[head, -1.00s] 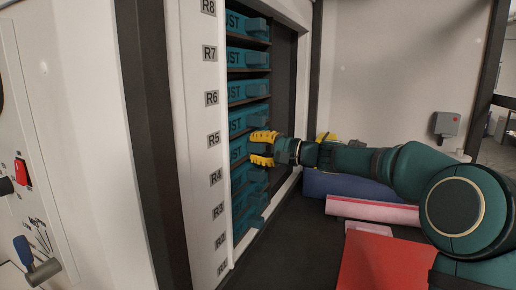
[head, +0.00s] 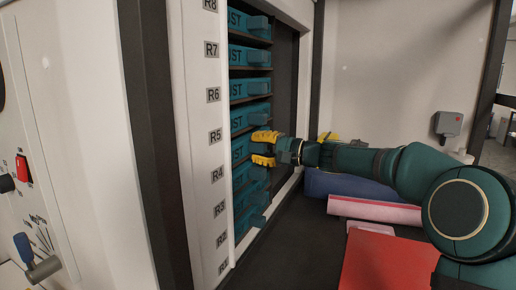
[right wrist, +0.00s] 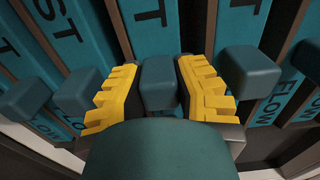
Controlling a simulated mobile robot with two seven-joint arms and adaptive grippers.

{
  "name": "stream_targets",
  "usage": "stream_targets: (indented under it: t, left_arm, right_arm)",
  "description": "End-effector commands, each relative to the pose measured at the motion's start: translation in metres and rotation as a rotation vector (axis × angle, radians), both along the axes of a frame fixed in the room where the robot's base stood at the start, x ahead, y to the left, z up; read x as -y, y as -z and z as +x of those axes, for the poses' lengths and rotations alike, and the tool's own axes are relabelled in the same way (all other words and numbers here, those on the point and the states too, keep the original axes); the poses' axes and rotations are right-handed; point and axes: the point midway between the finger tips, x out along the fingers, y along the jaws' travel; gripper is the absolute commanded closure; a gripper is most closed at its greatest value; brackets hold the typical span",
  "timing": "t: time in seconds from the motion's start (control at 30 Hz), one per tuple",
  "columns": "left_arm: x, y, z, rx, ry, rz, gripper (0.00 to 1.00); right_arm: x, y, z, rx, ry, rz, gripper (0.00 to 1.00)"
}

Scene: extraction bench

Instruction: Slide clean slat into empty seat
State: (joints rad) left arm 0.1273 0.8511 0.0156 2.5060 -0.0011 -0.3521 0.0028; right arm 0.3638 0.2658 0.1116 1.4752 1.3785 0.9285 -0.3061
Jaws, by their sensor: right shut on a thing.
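My right gripper (head: 264,148) reaches in from the right and is shut on the block handle of a teal slat (head: 239,149) in the rack, near labels R5 and R4. In the right wrist view, the yellow fingers of the right gripper (right wrist: 160,95) stand either side of the handle (right wrist: 158,82). That slat (right wrist: 150,25) runs away behind the handle, in line with its neighbours. Other teal slats (head: 248,87) with similar handles fill rows above and below. I cannot make out an empty seat. My left gripper is not identifiable.
The rack's white labelled post (head: 213,115) stands just left of the slats. On the dark bench (head: 295,245) lie a blue block (head: 350,186), a pink roll (head: 374,209) and a red sheet (head: 385,265). A grey switch box (head: 447,123) is on the back wall.

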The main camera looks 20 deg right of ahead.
Motion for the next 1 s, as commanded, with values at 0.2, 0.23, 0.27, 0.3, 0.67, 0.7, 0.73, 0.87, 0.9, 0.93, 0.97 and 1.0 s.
stream_targets:
  t: [0.2, 0.23, 0.27, 0.3, 0.67, 0.7, 0.73, 0.87, 0.9, 0.93, 0.97, 1.0]
  left_arm:
    - [0.000, 0.000, 0.000, 0.000, 0.000, 0.000, 1.00]
    - [0.000, 0.000, 0.000, 0.000, 0.000, 0.000, 1.00]
    - [0.000, 0.000, 0.000, 0.000, 0.000, 0.000, 1.00]
    - [0.000, 0.000, 0.000, 0.000, 0.000, 0.000, 1.00]
    - [0.000, 0.000, 0.000, 0.000, 0.000, 0.000, 1.00]
    - [0.000, 0.000, 0.000, 0.000, 0.000, 0.000, 1.00]
    - [0.000, 0.000, 0.000, 0.000, 0.000, 0.000, 1.00]
    - [0.000, 0.000, 0.000, 0.000, 0.000, 0.000, 1.00]
    - [0.000, 0.000, 0.000, 0.000, 0.000, 0.000, 1.00]
    - [0.000, 0.000, 0.000, 0.000, 0.000, 0.000, 1.00]
    - [0.000, 0.000, 0.000, 0.000, 0.000, 0.000, 1.00]
    - [0.000, 0.000, 0.000, 0.000, 0.000, 0.000, 1.00]
  right_arm:
    - [0.000, -0.001, 0.000, 0.001, 0.000, 0.000, 0.44]
    - [0.000, -0.001, 0.000, 0.001, 0.000, 0.000, 0.44]
    - [0.000, -0.001, 0.000, 0.001, 0.000, 0.000, 0.44]
    - [0.000, 0.000, 0.000, 0.000, 0.000, 0.000, 0.44]
    - [0.016, 0.000, -0.016, 0.000, 0.004, -0.001, 0.44]
    - [0.021, -0.001, -0.022, 0.000, 0.004, -0.001, 0.44]
    - [0.025, 0.000, -0.027, 0.000, 0.004, -0.001, 0.44]
    - [0.043, 0.000, -0.048, 0.000, 0.005, -0.001, 0.44]
    - [0.049, 0.000, -0.053, 0.000, 0.005, -0.001, 0.44]
    - [0.052, 0.000, -0.058, 0.000, 0.003, -0.001, 0.44]
    - [0.056, 0.000, -0.062, 0.000, 0.004, -0.001, 0.44]
    - [0.061, -0.001, -0.067, 0.001, 0.004, -0.001, 0.44]
